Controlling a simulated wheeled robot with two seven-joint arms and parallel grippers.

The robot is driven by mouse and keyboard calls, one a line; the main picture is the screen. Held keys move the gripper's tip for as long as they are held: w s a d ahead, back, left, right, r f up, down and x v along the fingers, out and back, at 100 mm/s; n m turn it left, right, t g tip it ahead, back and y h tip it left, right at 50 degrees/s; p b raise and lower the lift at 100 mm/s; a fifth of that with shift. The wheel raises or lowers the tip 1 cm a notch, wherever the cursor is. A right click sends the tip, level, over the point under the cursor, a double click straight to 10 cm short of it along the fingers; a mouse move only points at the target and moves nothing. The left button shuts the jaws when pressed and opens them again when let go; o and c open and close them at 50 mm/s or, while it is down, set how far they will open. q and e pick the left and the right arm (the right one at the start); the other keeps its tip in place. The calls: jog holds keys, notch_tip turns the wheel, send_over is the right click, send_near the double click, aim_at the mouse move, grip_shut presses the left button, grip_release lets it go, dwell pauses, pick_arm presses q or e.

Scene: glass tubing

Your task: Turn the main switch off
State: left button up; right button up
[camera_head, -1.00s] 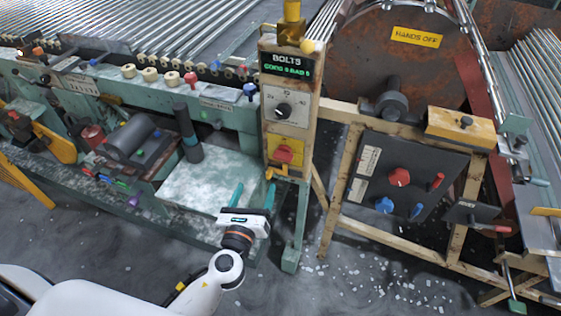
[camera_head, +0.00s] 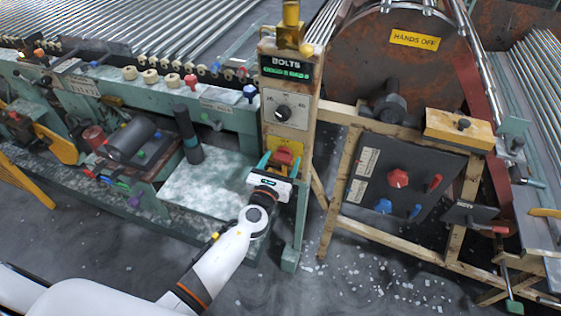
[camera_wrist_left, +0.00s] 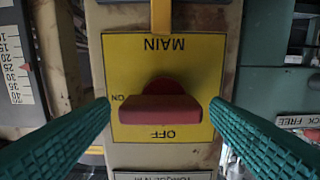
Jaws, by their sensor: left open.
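The main switch is a red knob (camera_wrist_left: 160,105) on a yellow plate (camera_wrist_left: 130,55) on the post's front; it also shows in the head view (camera_head: 284,155). In the left wrist view the plate is upside down, with MAIN and OFF printed on it. The knob's bar lies level, its left end at the ON mark; OFF is printed below it. My left gripper (camera_head: 279,162) is open in front of the switch. In the wrist view its two green fingers (camera_wrist_left: 159,104) stand on either side of the bar, apart from it. My right gripper is not in view.
Above the switch the post carries a dial panel (camera_head: 286,108) and a BOLTS display (camera_head: 286,67). A dark panel (camera_head: 400,190) with red and blue knobs stands to the right. A green machine bed (camera_head: 205,185) lies to the left.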

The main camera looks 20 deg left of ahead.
pick_arm(q)
jog(key=c, duration=1)
jog(key=shift+n, duration=0.4)
jog(key=n+b, duration=0.1)
jog(key=n, duration=0.2)
jog(key=shift+a+n+b, duration=0.1)
jog(key=shift+n+b, duration=0.25)
jog(key=shift+n, duration=0.05)
jog(key=n+b, duration=0.1)
jog(key=n, duration=0.3)
jog(key=shift+a+n, duration=0.1)
jog(key=shift+n, duration=0.2)
jog(key=n+b, duration=0.1)
jog(key=n, duration=0.3)
jog(key=shift+a+f+n, duration=0.1)
jog(key=shift+a+n, duration=0.05)
jog(key=shift+n, duration=2.25)
